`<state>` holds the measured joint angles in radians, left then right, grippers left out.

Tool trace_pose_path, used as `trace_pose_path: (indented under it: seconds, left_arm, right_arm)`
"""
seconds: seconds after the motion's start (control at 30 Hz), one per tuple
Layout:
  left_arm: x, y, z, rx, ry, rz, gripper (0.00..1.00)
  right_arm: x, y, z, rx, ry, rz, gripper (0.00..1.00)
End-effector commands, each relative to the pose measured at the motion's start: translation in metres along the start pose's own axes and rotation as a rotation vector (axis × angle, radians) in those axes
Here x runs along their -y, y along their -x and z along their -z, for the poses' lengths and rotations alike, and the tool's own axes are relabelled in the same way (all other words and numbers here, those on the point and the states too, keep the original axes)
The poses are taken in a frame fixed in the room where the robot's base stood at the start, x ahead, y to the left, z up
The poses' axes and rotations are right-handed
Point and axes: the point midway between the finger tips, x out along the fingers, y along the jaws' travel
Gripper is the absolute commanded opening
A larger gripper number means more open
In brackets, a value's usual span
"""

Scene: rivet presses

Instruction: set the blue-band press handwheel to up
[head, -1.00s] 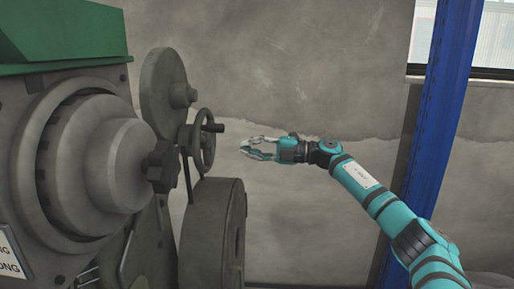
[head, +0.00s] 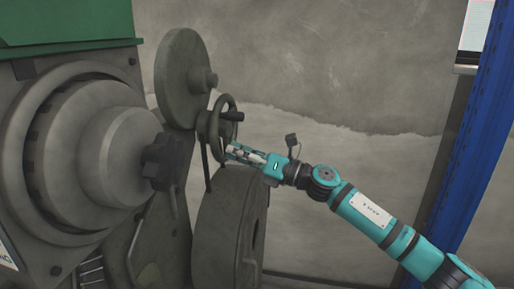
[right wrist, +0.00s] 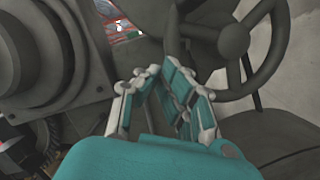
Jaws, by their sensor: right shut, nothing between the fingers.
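No blue band shows on the press here. My right gripper (head: 230,150) is shut and empty, its fingertips at the lower edge of the handwheel in the head view; I cannot tell whether they touch. In the right wrist view the handwheel (right wrist: 233,41) is large at upper right, with its hub and spokes clear. The shut fingertips (right wrist: 161,70) lie to the left of and below the hub. My left gripper is not in view.
The grey press body (head: 95,150) with a green top (head: 70,20) fills the left. A round disc (head: 185,75) stands above the handwheel and a large drum (head: 225,235) below it. A blue post (head: 485,130) stands at right; the space before the wall is open.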

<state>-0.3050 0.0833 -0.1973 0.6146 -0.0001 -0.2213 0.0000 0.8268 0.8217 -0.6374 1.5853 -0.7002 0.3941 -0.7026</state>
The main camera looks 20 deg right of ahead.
Motion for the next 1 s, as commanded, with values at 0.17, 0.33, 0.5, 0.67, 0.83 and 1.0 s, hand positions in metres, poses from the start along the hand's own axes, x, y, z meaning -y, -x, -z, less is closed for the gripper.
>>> trace_pose_path:
  seconds: [0.17,0.33,0.5,0.67,0.83,1.0]
  left_arm:
    - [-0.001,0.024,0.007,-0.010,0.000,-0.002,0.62]
    - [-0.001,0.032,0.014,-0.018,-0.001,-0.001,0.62]
    - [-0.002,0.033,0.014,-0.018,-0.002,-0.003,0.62]
    - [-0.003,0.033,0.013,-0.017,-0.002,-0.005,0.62]
    - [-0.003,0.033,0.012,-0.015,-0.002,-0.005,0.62]
    - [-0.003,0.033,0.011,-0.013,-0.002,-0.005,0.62]
  right_arm:
    - [-0.002,-0.022,-0.021,0.003,0.000,0.003,0.00]
    - [-0.001,-0.026,-0.035,0.000,0.000,0.002,0.00]
    - [0.001,-0.026,-0.039,-0.001,-0.001,0.001,0.00]
    - [0.001,-0.026,-0.038,-0.001,-0.001,0.001,0.00]
    - [0.000,-0.027,-0.043,0.001,0.000,0.000,0.00]
    - [-0.001,-0.030,-0.054,0.002,-0.001,0.001,0.00]
